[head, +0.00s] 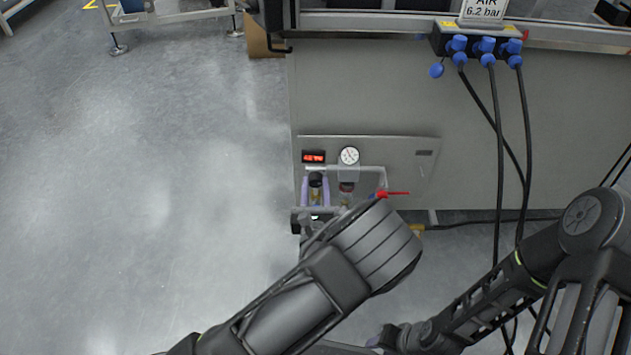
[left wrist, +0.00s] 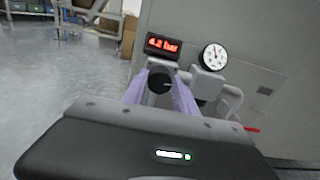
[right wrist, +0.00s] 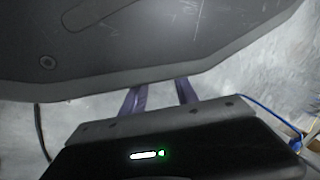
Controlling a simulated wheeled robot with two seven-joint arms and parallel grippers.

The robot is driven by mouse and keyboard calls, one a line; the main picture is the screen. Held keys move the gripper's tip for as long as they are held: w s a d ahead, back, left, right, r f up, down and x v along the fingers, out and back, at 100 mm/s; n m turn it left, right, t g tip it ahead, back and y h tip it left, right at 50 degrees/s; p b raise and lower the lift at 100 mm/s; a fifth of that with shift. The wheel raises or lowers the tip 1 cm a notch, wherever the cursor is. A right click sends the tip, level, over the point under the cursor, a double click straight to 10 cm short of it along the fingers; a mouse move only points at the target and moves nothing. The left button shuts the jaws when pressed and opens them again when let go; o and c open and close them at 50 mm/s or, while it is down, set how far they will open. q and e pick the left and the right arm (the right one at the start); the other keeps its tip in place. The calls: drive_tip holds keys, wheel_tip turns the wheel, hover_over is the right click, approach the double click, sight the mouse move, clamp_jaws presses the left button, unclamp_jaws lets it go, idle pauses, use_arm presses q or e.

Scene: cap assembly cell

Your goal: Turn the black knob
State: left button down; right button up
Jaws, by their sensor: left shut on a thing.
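The black knob (head: 316,181) sits on the air unit at the front of the grey cabinet, below the red display and left of the gauge. My left gripper (head: 315,190) has its two purple fingers around the knob, one on each side, shut on it. The left wrist view shows the knob (left wrist: 160,80) between the fingertips, its round dark face towards the camera. My right gripper (right wrist: 162,96) is held low, away from the unit. Its purple fingers are apart with only floor seen between them.
The red digital display (left wrist: 163,45) appears to read 4.2 bar. A round gauge (head: 349,156) and a red lever (head: 392,193) are right of the knob. Blue-capped air fittings (head: 487,45) with black hoses hang at upper right. The floor at left is clear.

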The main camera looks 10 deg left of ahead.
use_arm(q)
drive_tip(key=m+p, duration=0.5)
drive_tip(key=shift+d+r, duration=0.1)
drive_tip(key=shift+r, duration=0.05)
drive_tip(key=m+p, duration=0.2)
drive_tip(key=m, duration=0.1)
drive_tip(key=m+p, duration=0.1)
drive_tip(key=m, duration=0.1)
drive_tip(key=shift+m+p, duration=0.3)
drive_tip(key=shift+m, duration=0.1)
drive_tip(key=m+p, duration=0.1)
drive_tip(key=m, duration=0.4)
drive_tip(key=shift+f+p, duration=0.2)
drive_tip(key=shift+p, duration=0.2)
drive_tip(key=m, duration=0.4)
drive_tip(key=shift+f, duration=0.1)
drive_tip(key=shift+m+p, duration=0.35)
drive_tip(key=shift+m, duration=1.15)
use_arm(e)
wheel_tip(320, 180, up, 12)
drive_tip(key=s, duration=0.2)
drive_tip(key=shift+s+a+g, duration=0.2)
drive_tip(key=shift+a+g, duration=0.2)
use_arm(q)
drive_tip(key=c, duration=1)
unclamp_jaws()
